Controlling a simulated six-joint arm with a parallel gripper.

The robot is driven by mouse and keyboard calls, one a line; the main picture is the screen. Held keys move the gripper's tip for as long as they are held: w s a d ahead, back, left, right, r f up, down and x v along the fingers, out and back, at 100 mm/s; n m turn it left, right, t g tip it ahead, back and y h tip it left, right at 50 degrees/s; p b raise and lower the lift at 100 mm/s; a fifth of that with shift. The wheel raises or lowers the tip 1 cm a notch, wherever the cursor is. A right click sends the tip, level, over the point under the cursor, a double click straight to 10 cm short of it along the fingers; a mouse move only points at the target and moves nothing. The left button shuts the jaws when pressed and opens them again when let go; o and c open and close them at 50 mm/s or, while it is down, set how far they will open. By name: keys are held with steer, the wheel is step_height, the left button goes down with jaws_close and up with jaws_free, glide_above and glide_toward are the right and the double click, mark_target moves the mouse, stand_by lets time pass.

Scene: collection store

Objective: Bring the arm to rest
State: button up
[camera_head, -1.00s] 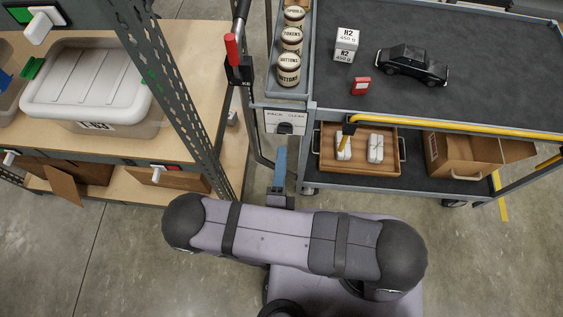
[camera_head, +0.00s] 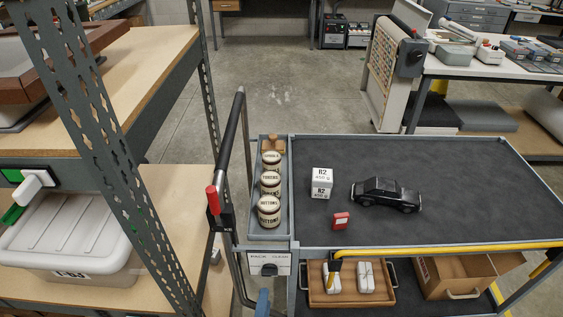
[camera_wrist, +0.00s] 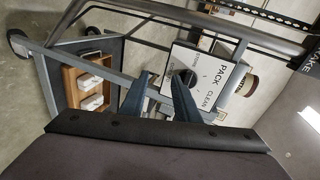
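My gripper (camera_wrist: 161,76) shows in the wrist view as two blue-grey fingers standing apart, with nothing between them. Behind the gap is the white "PACK CLEAN" label plate (camera_wrist: 210,78) on the end of the cart. In the head view only a blue part of my gripper (camera_head: 263,302) shows at the bottom edge, just below the same label plate (camera_head: 283,264). The rest of my arm is out of the head view.
A shelving rack (camera_head: 110,190) stands left. Open floor (camera_head: 290,90) lies beyond.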

steer(key=w+a+n+g+y, duration=0.2)
steer(key=w+a+n+g, duration=0.15)
steer(key=g, duration=0.35)
step_height(320, 180, up, 7)
steer(key=w+d+n+g+p, duration=0.1)
steer(key=d+n+g+p, duration=0.15)
steer(key=n, duration=0.25)
steer(key=s+d+r+n+g+p, duration=0.1)
steer(key=s+d+r+n, duration=0.2)
steer(key=d+r, duration=0.2)
steer(key=s+d+r+n+g+p, duration=0.1)
steer(key=s+d+r+n+g, duration=0.1)
steer(key=d, duration=0.7)
steer(key=s+d+r+n+g+h+p, duration=0.1)
steer(key=s+d+r+n+g, duration=0.1)
steer(key=s+d+r+n, duration=0.2)
step_height(320, 180, up, 4)
steer(key=s+d, duration=0.2)
steer(key=d, duration=0.1)
steer(key=shift+r+p, duration=0.15)
steer(key=shift+p, duration=0.15)
steer(key=shift+w+a, duration=0.1)
